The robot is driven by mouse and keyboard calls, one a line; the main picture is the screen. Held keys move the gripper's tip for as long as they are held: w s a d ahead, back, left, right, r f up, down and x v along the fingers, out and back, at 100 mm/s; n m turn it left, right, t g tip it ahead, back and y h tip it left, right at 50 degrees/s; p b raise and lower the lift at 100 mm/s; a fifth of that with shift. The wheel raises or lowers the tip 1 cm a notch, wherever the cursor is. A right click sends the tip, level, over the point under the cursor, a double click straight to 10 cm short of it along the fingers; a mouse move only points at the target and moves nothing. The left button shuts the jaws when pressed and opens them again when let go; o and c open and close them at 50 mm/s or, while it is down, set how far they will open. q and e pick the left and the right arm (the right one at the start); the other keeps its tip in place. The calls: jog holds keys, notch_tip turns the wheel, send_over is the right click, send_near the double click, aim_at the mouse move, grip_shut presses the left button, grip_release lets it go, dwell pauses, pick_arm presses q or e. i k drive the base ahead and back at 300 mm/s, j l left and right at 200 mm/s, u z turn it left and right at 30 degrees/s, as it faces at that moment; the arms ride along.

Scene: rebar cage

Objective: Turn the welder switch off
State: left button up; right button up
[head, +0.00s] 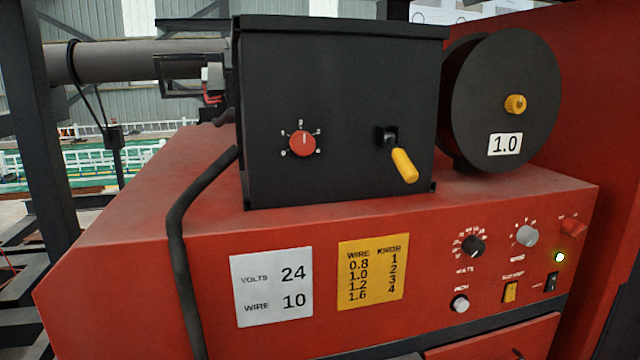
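The welder (210,245) is a large red cabinet filling the lower part of the head view. A small black rocker switch (551,283) sits at the lower right of its front panel; its exact position is too small to tell. Just above it a round indicator light (559,257) glows yellowish white. A yellow switch (510,292) is to the left of the black one, its small label hard to read. Neither of my grippers is in view.
Nearby are a black knob (473,246), a grey knob (526,236), a red knob (572,227) and a pale knob (459,304). A black feeder box (340,90) with a yellow-handled lever (404,165) and a spool (480,90) stand on top. A black cable (178,230) hangs left.

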aim_at(570, 227)
jog(key=z, duration=1.25)
